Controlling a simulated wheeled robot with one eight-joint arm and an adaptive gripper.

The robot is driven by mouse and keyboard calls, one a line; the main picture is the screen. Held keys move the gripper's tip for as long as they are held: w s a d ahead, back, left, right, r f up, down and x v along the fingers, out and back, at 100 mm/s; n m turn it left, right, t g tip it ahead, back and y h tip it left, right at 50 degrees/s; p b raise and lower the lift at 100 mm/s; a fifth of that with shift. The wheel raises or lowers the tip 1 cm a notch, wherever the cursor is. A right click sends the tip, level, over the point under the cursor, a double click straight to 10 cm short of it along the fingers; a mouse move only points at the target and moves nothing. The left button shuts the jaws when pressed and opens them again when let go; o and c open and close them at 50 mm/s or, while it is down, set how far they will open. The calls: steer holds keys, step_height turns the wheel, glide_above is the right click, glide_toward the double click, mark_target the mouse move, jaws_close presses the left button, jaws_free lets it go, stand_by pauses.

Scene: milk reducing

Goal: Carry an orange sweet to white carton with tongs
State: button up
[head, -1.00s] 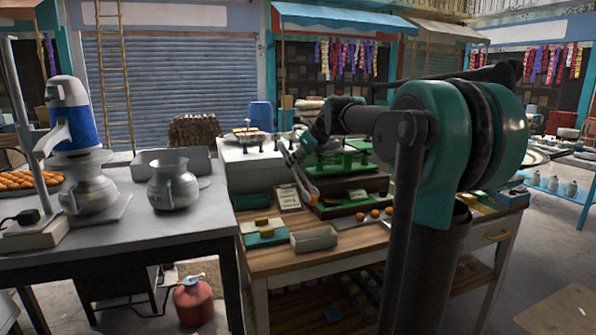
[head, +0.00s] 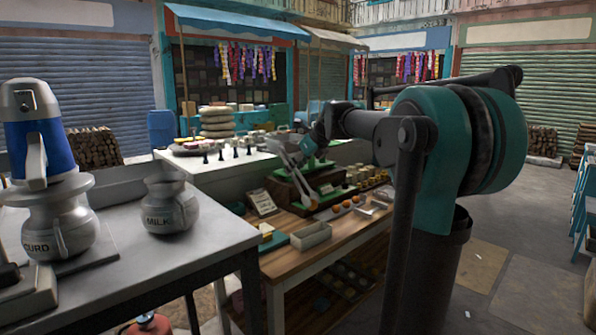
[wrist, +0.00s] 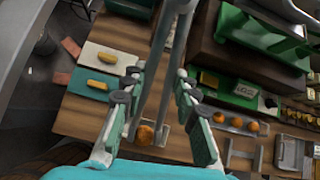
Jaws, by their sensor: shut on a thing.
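My gripper (head: 308,143) is shut on a pair of metal tongs (head: 291,160); in the wrist view the tongs (wrist: 152,85) run between its two padded fingers (wrist: 157,88). An orange sweet (wrist: 146,132) shows between the tong ends, and it shows small at their tips in the head view (head: 314,206). The white carton (head: 311,236) is an open, pale box near the front left of the wooden table, below and in front of the tongs. In the wrist view a pale patch behind the sweet may be the carton; I cannot tell surely.
More orange sweets (head: 345,208) sit in a row to the right of the carton; they also show in the wrist view (wrist: 236,122). The milk pot (head: 170,205) stands on the left table.

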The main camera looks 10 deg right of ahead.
steer(key=shift+f, duration=0.6)
step_height(320, 180, down, 9)
stand_by(0.9)
steer(key=o, duration=0.5)
stand_by(0.3)
